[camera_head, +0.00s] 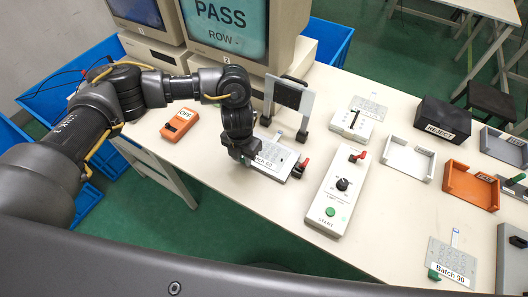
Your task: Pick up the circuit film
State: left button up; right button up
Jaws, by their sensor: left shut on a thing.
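A pale grey circuit film (283,153) with a label that seems to read "Batch 60" lies at a small fixture with a red lever, left of the START box. My left gripper (245,158) reaches down at the film's left edge and is shut on it; the dark wrist hides the fingertips and the contact. Another film (452,258), labelled "Batch 90", lies at the front right by a green lever. A third light film (369,107) lies behind the white box with a slider. My right gripper is not in view.
The white START box (336,193) with a knob and green button stands just right of my left gripper. A black REJECT box (442,117), white tray (408,158) and orange tray (470,186) stand to the right. Monitors, one showing PASS (231,28), stand behind.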

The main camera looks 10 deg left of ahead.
pick_arm(q)
jog(key=shift+r, duration=0.5)
notch_tip(320, 180, up, 3)
jog(key=shift+s+d+f, duration=0.1)
jog(key=shift+f, duration=0.05)
jog(key=s+d+r+b, duration=0.1)
jog(key=s+d+r, duration=0.2)
jog(key=s, duration=0.3)
jog(key=s+d+r+b, duration=0.1)
jog(key=s+d+r, duration=0.2)
jog(key=s+r, duration=0.3)
jog(key=shift+d+r, duration=0.15)
jog(key=shift+d, duration=0.15)
